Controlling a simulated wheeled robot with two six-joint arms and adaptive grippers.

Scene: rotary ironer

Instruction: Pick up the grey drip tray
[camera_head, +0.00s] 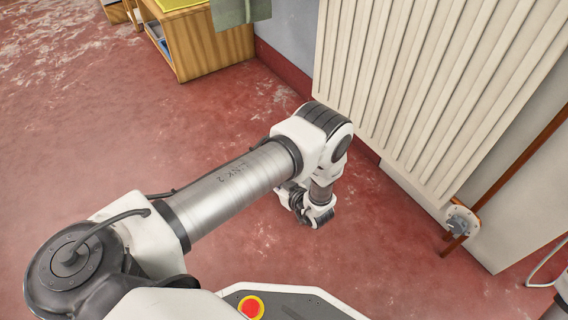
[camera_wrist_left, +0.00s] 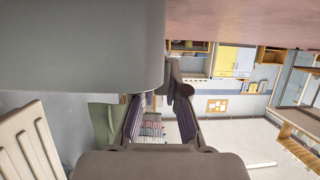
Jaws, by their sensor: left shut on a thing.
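My left gripper (camera_wrist_left: 158,98) shows in the left wrist view, with its two fingers reaching up from the lower middle. A large plain grey piece (camera_wrist_left: 80,45) fills the upper left there and covers the fingertips' far end. I take it as the grey drip tray, held between the fingers; only part of it shows and the contact is hidden. In the head view my left arm reaches right towards the radiator and its wrist bends down. The gripper and tray are hidden there. My right gripper is in neither view.
A cream radiator (camera_head: 430,80) stands against the wall close to my left wrist, with a valve and a brown pipe (camera_head: 510,185) at its lower right. A wooden cabinet (camera_head: 205,45) with a green cloth (camera_head: 240,11) stands farther back. The red floor (camera_head: 90,120) at left is clear.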

